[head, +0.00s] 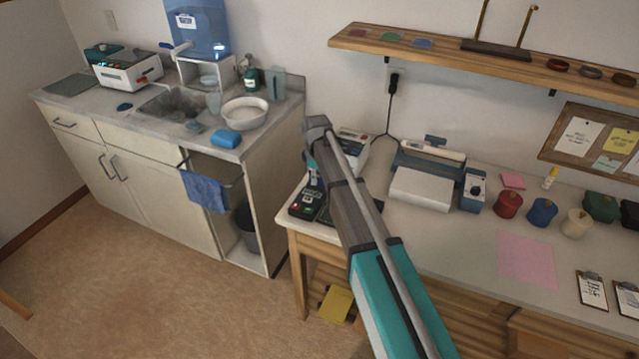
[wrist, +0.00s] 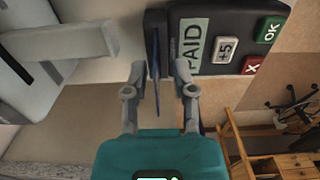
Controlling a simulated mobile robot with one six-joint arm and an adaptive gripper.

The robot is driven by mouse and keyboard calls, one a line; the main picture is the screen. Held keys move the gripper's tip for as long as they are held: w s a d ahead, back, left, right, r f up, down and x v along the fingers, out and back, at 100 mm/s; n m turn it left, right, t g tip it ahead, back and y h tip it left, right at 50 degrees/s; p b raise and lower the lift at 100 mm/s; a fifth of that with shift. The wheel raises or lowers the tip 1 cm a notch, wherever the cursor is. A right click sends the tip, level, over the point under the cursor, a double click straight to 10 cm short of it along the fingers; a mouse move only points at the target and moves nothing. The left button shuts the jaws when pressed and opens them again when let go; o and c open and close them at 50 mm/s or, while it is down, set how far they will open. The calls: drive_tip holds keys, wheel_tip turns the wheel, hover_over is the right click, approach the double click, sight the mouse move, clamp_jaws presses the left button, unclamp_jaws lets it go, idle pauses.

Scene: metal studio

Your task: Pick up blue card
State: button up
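The blue card (wrist: 156,65) shows almost edge-on in the wrist view, as a thin dark-blue strip. It stands along the side of a dark card terminal (wrist: 222,45) whose display reads PAID. It looks to be in a slot there, though the seating is unclear. My gripper (wrist: 160,68) is open, with one finger on each side of the card and a visible gap to both. In the head view, the terminal (head: 306,204) sits at the left end of the white worktop (head: 450,240). My arm covers most of my gripper, and I cannot make out the card there.
A white-and-blue machine (head: 422,186) stands right of my arm. Red (head: 508,205), blue (head: 542,211) and cream (head: 576,223) pots stand farther right. A shelf (head: 480,60) runs above. A sink counter (head: 150,115) is at the left, with open floor (head: 120,270) in front.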

clamp_jaws()
drive_tip(key=shift+r, duration=0.1)
wheel_tip(320, 180, up, 10)
drive_tip(key=p, duration=1)
idle(0.8)
